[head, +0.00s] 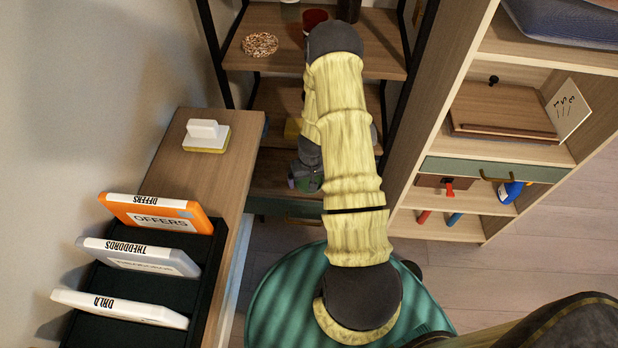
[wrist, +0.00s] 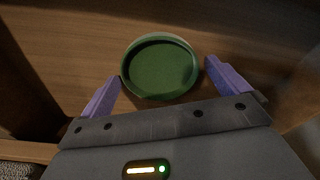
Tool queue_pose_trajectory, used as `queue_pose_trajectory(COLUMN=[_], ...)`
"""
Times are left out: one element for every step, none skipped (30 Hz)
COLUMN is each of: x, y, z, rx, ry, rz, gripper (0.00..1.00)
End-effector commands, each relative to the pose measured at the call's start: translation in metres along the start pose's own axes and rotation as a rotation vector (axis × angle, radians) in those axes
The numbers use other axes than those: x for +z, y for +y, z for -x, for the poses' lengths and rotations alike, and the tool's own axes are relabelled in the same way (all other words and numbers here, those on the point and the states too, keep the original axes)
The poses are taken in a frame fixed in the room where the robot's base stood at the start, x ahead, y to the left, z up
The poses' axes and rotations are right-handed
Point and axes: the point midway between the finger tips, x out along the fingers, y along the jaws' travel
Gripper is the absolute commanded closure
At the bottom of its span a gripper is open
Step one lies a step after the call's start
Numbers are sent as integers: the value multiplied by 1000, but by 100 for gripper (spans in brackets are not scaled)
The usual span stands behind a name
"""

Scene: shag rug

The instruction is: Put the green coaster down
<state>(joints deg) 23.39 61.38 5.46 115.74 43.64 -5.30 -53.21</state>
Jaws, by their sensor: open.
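The green coaster (wrist: 160,68) is a round, shallow, raised-rim disc lying on a brown wooden surface in the wrist view. My gripper (wrist: 163,85) is open, with its two purple fingers on either side of the coaster's near part. The left fingertip is very close to the rim; I cannot tell whether it touches. The right fingertip is slightly apart from it. In the head view my gripper (head: 303,180) is low at a shelf of the black-framed rack, mostly hidden by my arm. The coaster cannot be made out clearly there.
The rack's upper shelf (head: 270,50) holds a speckled round coaster (head: 260,44) and a dark red cup (head: 314,19). A wooden cabinet (head: 440,110) stands to the right. A side table (head: 175,165) with several labelled binders is at left. Dark uprights flank the shelf.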

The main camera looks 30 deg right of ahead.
Motion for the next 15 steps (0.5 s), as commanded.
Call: queue_pose_trajectory(x=[0,0,-1,-1,-1,-1,-1,-2,-2,-1,-1,-2,-2,-2,-1], y=[0,0,0,0,0,0,0,0,0,0,0,0,0,0,0], z=[1,2,5,7,10,15,19,24,31,36,42,51,57,63,71], rx=[0,0,0,0,0,0,0,1,2,1,1,1,2,1,1], ry=[0,0,0,1,1,2,2,3,4,3,3,4,4,3,3], rz=[0,0,-1,0,1,2,3,3,2,2,2,2,2,2,3], gripper=[0,0,0,0,0,0,0,0,0,0,0,0,0,0,0])
